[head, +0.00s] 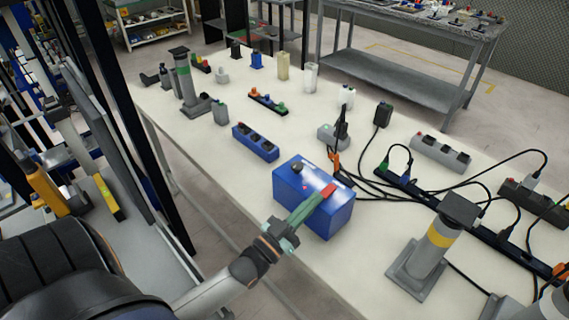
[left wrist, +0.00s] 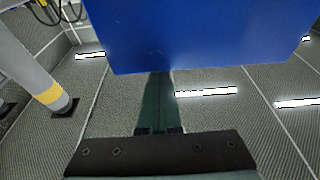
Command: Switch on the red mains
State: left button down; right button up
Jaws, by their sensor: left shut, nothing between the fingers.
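A blue box (head: 322,220) stands on the pale table, with a dark round knob (head: 297,168) and a small red dot (head: 305,187) on its top. A red rectangular part (head: 328,190), seemingly the red mains switch, shows at the top's right side. My left gripper (head: 318,199) is shut and empty, its green fingers reaching across the box toward the red part. I cannot tell whether they touch. In the left wrist view the blue box (left wrist: 200,35) fills the top and hides the fingertips. My right gripper is not in view.
A blue socket strip (head: 256,143) lies behind the box, left of it. Black cables and a long power strip (head: 408,188) spread to the right. A grey post with a yellow band (head: 432,248) stands right of the box. The table is clear left of the box.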

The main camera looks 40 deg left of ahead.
pick_arm(q)
jog(key=s+a+p, duration=0.1)
jog(key=s+p, duration=0.2)
jog(key=s, duration=0.9)
jog(key=shift+s+a+f+p, duration=0.15)
jog(key=shift+s+a+p, duration=0.2)
jog(key=shift+s+a, duration=0.05)
jog(key=w+d+f+g+y, duration=0.1)
jog(key=w+d+f+g, duration=0.2)
jog(key=d+f+g, duration=0.4)
jog(key=s+a+r+g+y, duration=0.1)
jog(key=s+r+g+y, duration=0.15)
jog(key=s+g, duration=0.85)
jog(key=w+d+f+t+h, duration=0.3)
jog(key=f+t, duration=0.3)
jog(key=f, duration=0.4)
jog(key=shift+w+d+f, duration=0.3)
jog(key=shift+d+f, duration=0.1)
jog(key=shift+d, duration=0.15)
